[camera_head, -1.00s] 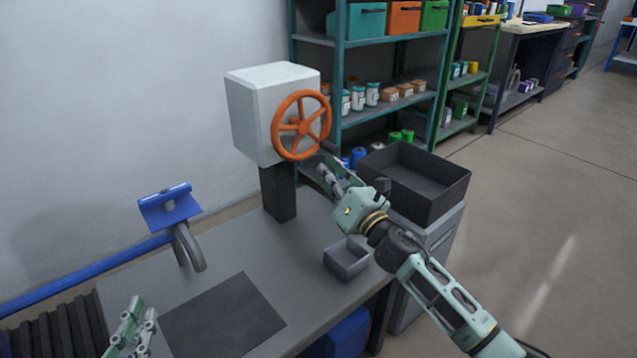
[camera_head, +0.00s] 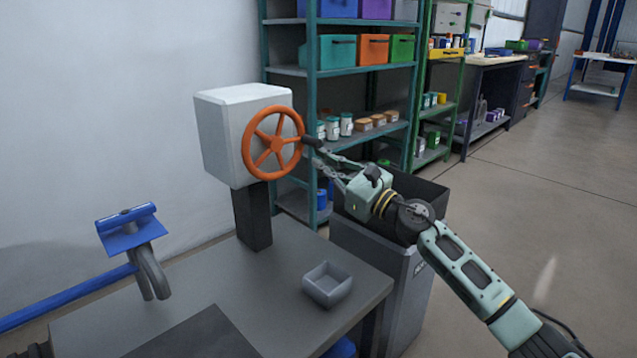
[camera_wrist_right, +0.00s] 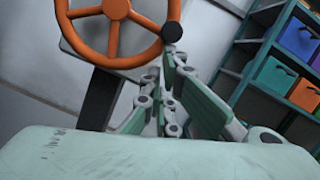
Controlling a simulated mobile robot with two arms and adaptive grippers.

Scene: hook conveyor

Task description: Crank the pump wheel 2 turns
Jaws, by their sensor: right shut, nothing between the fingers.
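The orange pump wheel (camera_head: 272,139) is a spoked wheel on the face of a white box on a dark post. Its dark crank knob (camera_head: 312,141) sticks out at the wheel's right side. My right gripper (camera_head: 319,156) is just below and right of the knob, its fingers pointing at it. In the right wrist view the wheel (camera_wrist_right: 116,40) fills the upper left. The knob (camera_wrist_right: 172,33) shows just beyond the fingertips of my right gripper (camera_wrist_right: 160,62), which is shut and empty. I cannot tell whether a finger touches the knob. My left gripper is not in view.
The white pump box (camera_head: 222,140) stands at the back of the grey table (camera_head: 215,280). A small grey tray (camera_head: 328,288) sits near the table's right edge. A black bin (camera_head: 425,190) is behind my right arm, before shelves (camera_head: 315,105).

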